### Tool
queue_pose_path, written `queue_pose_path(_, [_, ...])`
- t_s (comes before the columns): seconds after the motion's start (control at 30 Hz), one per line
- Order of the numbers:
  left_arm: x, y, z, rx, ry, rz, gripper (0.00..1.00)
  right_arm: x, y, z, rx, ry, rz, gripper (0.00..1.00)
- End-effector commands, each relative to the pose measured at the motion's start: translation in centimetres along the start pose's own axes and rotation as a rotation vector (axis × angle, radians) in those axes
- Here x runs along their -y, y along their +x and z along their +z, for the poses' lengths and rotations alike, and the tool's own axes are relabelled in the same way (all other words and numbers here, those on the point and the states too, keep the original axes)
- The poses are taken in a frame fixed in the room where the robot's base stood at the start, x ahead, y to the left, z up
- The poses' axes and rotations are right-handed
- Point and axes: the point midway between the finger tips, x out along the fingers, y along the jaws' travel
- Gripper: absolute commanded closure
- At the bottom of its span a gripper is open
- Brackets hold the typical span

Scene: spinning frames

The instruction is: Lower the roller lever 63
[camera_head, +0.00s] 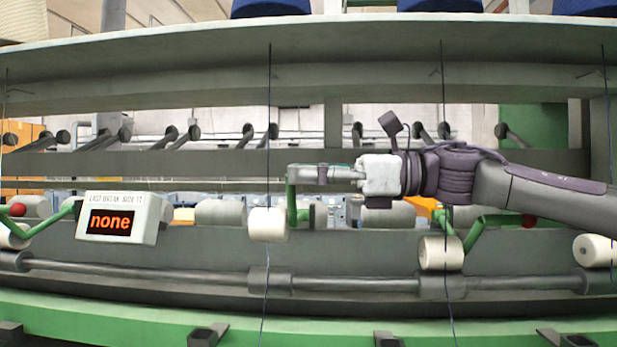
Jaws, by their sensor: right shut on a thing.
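My right gripper (303,174) reaches in from the right and is shut on the top end of the middle green roller lever (291,205). The lever stands close to upright, and its end is hidden in the fingers. A white roller (267,225) sits beside the lever's lower part, with a dark thread running past it. No number 63 is readable on any lever. My left gripper is not in view.
Another green lever with a red knob (528,221) and white roller (441,252) is at right. A left lever (50,216) also has a red knob (17,210). A display box (121,218) reads "none". A grey shaft (360,285) runs below; threads hang vertically.

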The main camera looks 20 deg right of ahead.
Motion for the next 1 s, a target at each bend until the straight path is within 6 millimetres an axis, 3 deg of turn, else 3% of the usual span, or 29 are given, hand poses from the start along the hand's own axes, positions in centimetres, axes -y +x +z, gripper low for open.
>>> queue_pose_path(0.03, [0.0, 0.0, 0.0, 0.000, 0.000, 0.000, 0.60, -0.1, 0.1, -0.2, -0.003, 0.003, 0.004, 1.00])
queue_pose_path(0.07, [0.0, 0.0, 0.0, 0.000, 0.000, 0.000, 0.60, -0.1, 0.1, -0.1, -0.003, 0.003, 0.004, 0.80])
queue_pose_path(0.2, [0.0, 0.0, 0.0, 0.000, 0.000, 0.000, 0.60, -0.1, 0.1, -0.1, -0.002, 0.002, 0.003, 0.60])
queue_pose_path(0.57, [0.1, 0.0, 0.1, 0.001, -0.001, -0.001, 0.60, 0.0, -0.5, 0.0, 0.001, -0.001, 0.000, 0.60])
queue_pose_path(1.0, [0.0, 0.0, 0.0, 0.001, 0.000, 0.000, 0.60, 0.0, -8.9, 0.0, 0.003, 0.000, -0.001, 0.60])
